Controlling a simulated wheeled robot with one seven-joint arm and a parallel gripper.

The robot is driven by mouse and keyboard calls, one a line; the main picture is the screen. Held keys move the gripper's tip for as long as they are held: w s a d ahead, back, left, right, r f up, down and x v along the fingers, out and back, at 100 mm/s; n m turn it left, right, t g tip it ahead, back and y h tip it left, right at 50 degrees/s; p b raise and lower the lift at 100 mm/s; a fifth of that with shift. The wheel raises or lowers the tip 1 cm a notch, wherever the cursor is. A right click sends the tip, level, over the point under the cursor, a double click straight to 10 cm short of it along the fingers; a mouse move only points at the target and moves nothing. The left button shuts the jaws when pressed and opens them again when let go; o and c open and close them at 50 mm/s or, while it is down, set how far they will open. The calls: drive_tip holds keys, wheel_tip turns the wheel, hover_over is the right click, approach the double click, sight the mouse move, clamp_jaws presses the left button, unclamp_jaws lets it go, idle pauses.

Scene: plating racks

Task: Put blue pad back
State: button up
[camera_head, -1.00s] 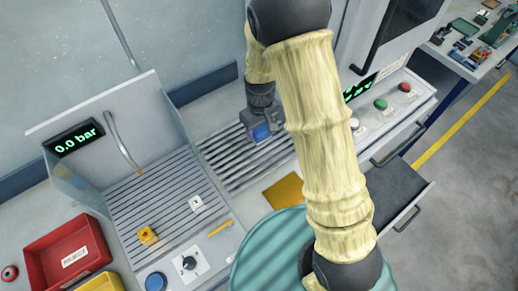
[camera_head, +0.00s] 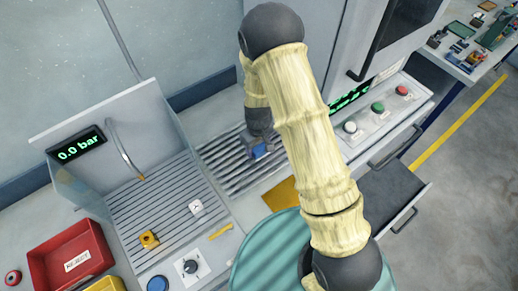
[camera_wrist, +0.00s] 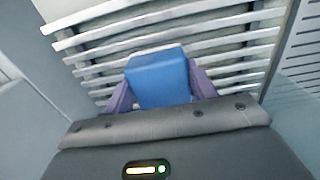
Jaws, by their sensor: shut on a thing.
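The blue pad (camera_wrist: 158,80) is a blue block with a pale far edge, held between the two purple fingers of my gripper (camera_wrist: 160,88) in the wrist view. My gripper is shut on it. In the head view the blue pad (camera_head: 260,150) shows small below my dark wrist, and my gripper (camera_head: 259,148) is over the slatted metal rack (camera_head: 225,168). The slats also lie behind the pad in the wrist view (camera_wrist: 245,38). I cannot tell whether the pad touches the slats.
Left of the rack is a ribbed tray (camera_head: 165,215) with a yellow part (camera_head: 149,239) and a white part (camera_head: 196,207). A red REJECT bin (camera_head: 50,255) stands at lower left. A button panel (camera_head: 380,113) and an open drawer (camera_head: 390,190) are at right.

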drive_tip(key=shift+f, duration=1.25)
drive_tip(key=shift+f, duration=0.15)
drive_tip(key=o, duration=1)
drive_tip(key=shift+c, duration=0.2)
wheel_tip(320, 180, up, 12)
drive_tip(key=b, duration=0.3)
drive_tip(key=shift+d+r, duration=0.1)
drive_tip(key=shift+r, duration=0.1)
